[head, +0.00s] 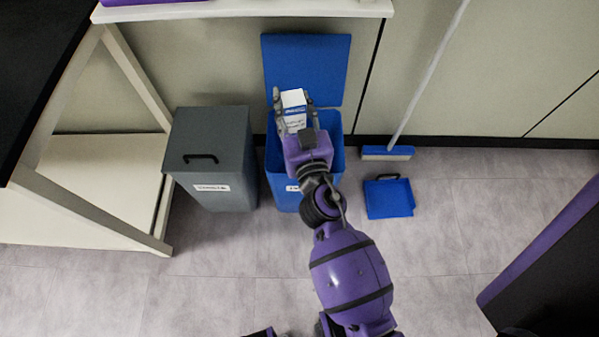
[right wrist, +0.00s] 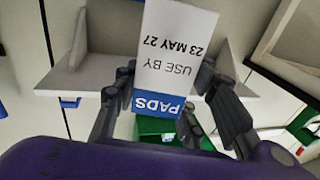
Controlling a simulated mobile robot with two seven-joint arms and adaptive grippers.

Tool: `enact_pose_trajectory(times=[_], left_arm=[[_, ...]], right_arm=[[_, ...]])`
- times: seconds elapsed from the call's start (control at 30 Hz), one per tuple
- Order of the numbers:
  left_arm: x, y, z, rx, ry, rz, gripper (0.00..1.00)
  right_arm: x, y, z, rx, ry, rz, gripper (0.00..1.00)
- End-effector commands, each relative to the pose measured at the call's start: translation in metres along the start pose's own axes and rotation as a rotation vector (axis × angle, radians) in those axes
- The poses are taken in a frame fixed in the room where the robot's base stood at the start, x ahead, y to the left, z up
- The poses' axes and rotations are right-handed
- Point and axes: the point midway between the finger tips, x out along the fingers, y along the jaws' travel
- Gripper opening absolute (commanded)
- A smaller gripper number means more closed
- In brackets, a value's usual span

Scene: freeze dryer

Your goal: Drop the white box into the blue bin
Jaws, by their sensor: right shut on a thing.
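The white box (head: 294,101) with a blue band is between the fingers of my right gripper (head: 293,106) in the head view. In the right wrist view the white box (right wrist: 174,55) shows its printed text, and the right gripper (right wrist: 165,95) has fingers on both its sides; it is shut on the box. The blue bin (head: 331,133) stands on the floor against the wall with its lid (head: 305,65) raised. The gripper and box are over the bin's opening; their exact height above its rim is hard to tell.
A grey lidded bin (head: 211,150) stands just left of the blue bin. A blue dustpan (head: 389,198) and a broom (head: 388,152) are to the right. A white-framed shelf unit (head: 80,195) is at the left. The floor in front is clear.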

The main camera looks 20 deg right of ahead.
Motion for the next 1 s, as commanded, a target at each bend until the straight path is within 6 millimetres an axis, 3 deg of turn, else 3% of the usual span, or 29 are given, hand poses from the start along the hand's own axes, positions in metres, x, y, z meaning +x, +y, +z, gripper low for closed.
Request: enact_pose_trajectory(times=[0.37,0.57,0.7,0.8,1.0], left_arm=[[0.043,-0.003,0.024,0.004,-0.011,-0.003,0.28],[0.080,-0.006,0.037,0.008,-0.013,-0.007,0.28],[0.115,-0.010,0.047,0.012,-0.014,-0.012,0.28],[0.137,-0.013,0.050,0.015,-0.011,-0.015,0.28],[0.149,-0.016,0.043,0.019,0.004,-0.020,0.28]], right_arm=[[0.056,-0.011,0.070,-0.005,0.001,0.090,0.16],[0.102,-0.010,0.121,-0.006,0.001,0.222,0.16],[0.138,0.006,0.164,-0.006,-0.002,0.411,0.16],[0.150,0.028,0.187,-0.005,-0.004,0.588,0.16],[0.135,0.064,0.200,-0.001,0.001,0.870,0.16]])
